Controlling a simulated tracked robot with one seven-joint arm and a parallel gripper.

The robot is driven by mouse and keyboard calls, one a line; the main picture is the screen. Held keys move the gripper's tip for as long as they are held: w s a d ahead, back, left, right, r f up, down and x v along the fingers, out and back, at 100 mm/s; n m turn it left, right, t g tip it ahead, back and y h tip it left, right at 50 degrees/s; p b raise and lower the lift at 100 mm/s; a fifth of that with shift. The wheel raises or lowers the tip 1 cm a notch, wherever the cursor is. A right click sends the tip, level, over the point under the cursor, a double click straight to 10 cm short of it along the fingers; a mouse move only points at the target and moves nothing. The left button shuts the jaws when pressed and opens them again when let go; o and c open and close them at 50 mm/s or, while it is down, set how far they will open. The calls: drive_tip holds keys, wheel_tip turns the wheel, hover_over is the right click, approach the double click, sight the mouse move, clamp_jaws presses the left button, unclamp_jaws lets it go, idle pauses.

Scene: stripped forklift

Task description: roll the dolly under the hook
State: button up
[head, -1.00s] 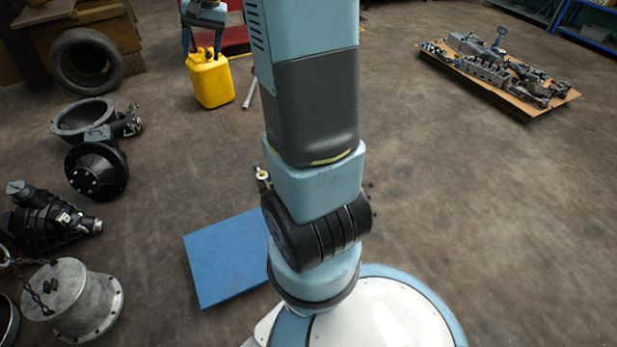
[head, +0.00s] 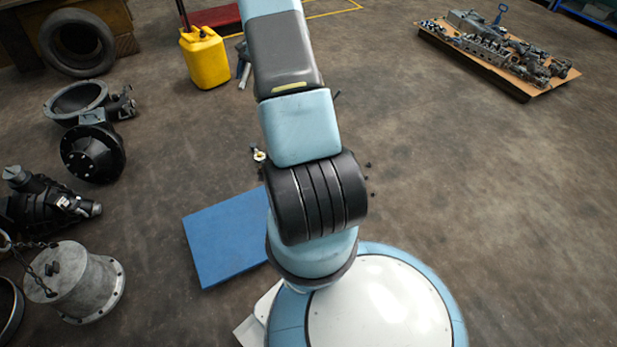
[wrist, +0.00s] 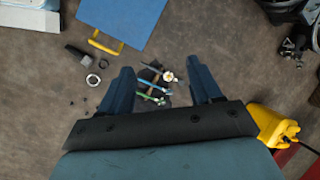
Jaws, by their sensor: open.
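A flat blue platform (head: 225,235), which looks like the dolly, lies low on the floor left of my base. In the wrist view the blue platform (wrist: 122,18) is at the top, with a yellow handle (wrist: 105,43) at its near edge. My gripper (wrist: 160,66) is open and empty, with its fingers spread above the floor, apart from the platform. In the head view my gripper is hidden behind my arm. A dark chain (head: 40,287) hangs by a grey flanged drum (head: 75,285) at the left edge. I cannot make out a hook.
Small tools (wrist: 152,88) lie on the floor beneath my gripper. A yellow can (head: 204,57) stands by a red object (head: 215,16) at the back. Black machine parts (head: 92,152) and a tire (head: 77,42) line the left. A parts board (head: 490,62) lies far right; floor before it is clear.

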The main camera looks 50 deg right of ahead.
drive_tip(key=s+d+f+m, duration=0.1)
drive_tip(key=s+d+f, duration=0.15)
drive_tip(key=f, duration=0.65)
drive_tip(key=s+d+f+m+y, duration=0.15)
drive_tip(key=d+f, duration=0.25)
drive_tip(key=f, duration=0.4)
drive_tip(key=s+d+f+m+h, duration=0.1)
drive_tip(key=s+d+f+m, duration=0.15)
drive_tip(key=f, duration=0.65)
drive_tip(key=s+f+m, duration=0.1)
drive_tip(key=s+f, duration=0.3)
drive_tip(key=f, duration=0.4)
drive_tip(key=s+d+f+m, duration=0.1)
drive_tip(key=s+f, duration=0.3)
drive_tip(key=f, duration=0.4)
drive_tip(key=s+f+m, duration=0.1)
drive_tip(key=s+f, duration=0.3)
drive_tip(key=f, duration=0.3)
drive_tip(key=shift+s+d+f+y, duration=0.15)
drive_tip(key=shift+s+f+y, duration=0.2)
drive_tip(key=shift+f+y, duration=0.1)
